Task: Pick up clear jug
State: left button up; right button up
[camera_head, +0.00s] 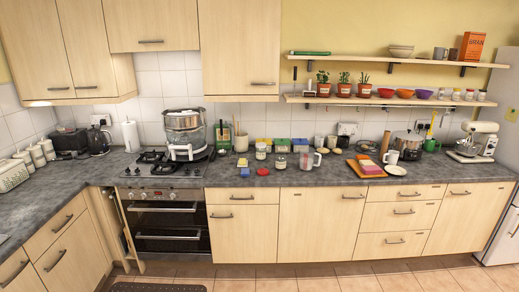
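What looks like the clear jug (306,161) stands upright on the grey worktop (250,178), right of the middle of the view and near the front edge. Its handle appears to be on its right side. It is small in the picture, so I cannot tell whether anything is in it. Neither of my grippers is in view, and nothing is touching the jug.
Small jars (281,162) stand left of the jug. A red item (263,171) lies nearer the front edge. An orange board (362,168) with food and a white plate (396,170) lie to the right. A large steamer (184,126) stands on the hob. The floor (300,279) in front is mostly clear.

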aim_at(307, 155)
jog(key=z, duration=0.4)
jog(key=i, duration=0.8)
jog(key=z, duration=0.7)
jog(key=i, duration=1.45)
jog(key=z, duration=0.05)
